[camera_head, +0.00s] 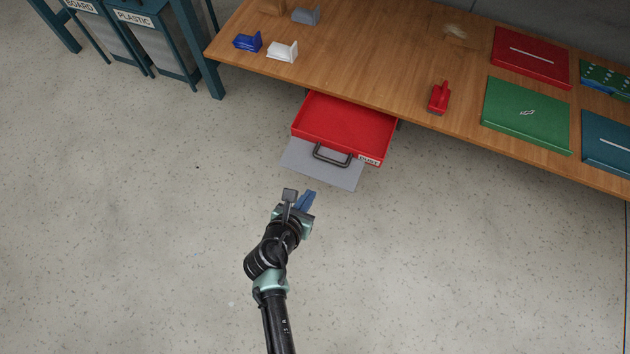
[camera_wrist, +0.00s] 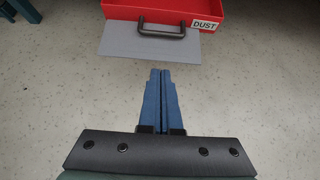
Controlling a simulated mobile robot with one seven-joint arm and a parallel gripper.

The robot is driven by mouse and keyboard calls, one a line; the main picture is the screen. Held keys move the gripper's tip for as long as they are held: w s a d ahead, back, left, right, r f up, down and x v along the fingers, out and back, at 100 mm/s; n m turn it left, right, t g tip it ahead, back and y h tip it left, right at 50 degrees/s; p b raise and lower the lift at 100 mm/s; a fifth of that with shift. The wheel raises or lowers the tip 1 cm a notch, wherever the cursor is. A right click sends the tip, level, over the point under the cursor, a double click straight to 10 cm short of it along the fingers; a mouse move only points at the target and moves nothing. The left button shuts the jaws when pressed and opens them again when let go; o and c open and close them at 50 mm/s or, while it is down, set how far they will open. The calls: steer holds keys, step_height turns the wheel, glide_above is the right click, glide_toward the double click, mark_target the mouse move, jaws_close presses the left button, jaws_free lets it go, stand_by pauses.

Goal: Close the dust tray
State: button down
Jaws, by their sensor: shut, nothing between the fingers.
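The red dust tray (camera_head: 342,125) is pulled out from under the wooden table's front edge, and its inside looks empty. It has a dark handle (camera_head: 332,156) and a white DUST label (camera_head: 369,161) on its front. In the wrist view the tray (camera_wrist: 182,10) is at the top, with its handle (camera_wrist: 161,31) and label (camera_wrist: 206,24) facing me. My gripper (camera_head: 305,196) is shut and empty, in front of the tray and apart from it. In the wrist view the blue fingers (camera_wrist: 161,74) are together and point toward the handle.
A grey flat panel (camera_head: 320,169) lies below the tray front. The wooden table (camera_head: 370,50) holds a red brush-like item (camera_head: 438,97), a green case (camera_head: 525,115), a red case (camera_head: 530,57) and small blocks. Bins (camera_head: 155,45) stand at the upper left. The floor around my arm is clear.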

steer(key=w+r+b+x, duration=0.1)
steer(key=b+x, duration=0.8)
steer(key=x, duration=0.4)
steer(key=shift+d+r+b, duration=0.2)
steer(key=shift+r+b, duration=0.1)
steer(key=shift+b, duration=0.1)
steer(key=shift+w+r, duration=0.1)
steer(key=shift+w, duration=0.1)
